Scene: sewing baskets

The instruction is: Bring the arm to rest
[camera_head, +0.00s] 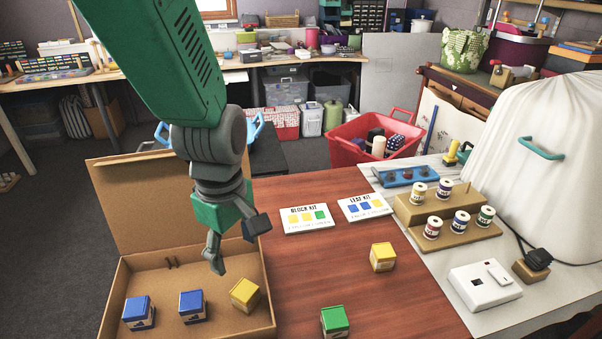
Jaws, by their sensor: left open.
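My left gripper (236,247) hangs from a green arm that comes in from the upper left. It is open and empty, above the right part of an open cardboard box (112,298). Inside the box lie two blue blocks, one at the left (138,313) and one in the middle (192,306), and a yellow block (245,294) at the right. Another yellow block (382,256) and a green block (335,320) stand on the wooden table to the right of the box. My right gripper is not in view.
Two cards, BLOCK KIT (307,219) and LEAF KIT (364,207), lie on the table (325,262). A wooden stand (412,211) with thread spools, a white switch box (484,287) and a covered machine (548,150) stand at the right. The table's middle is clear.

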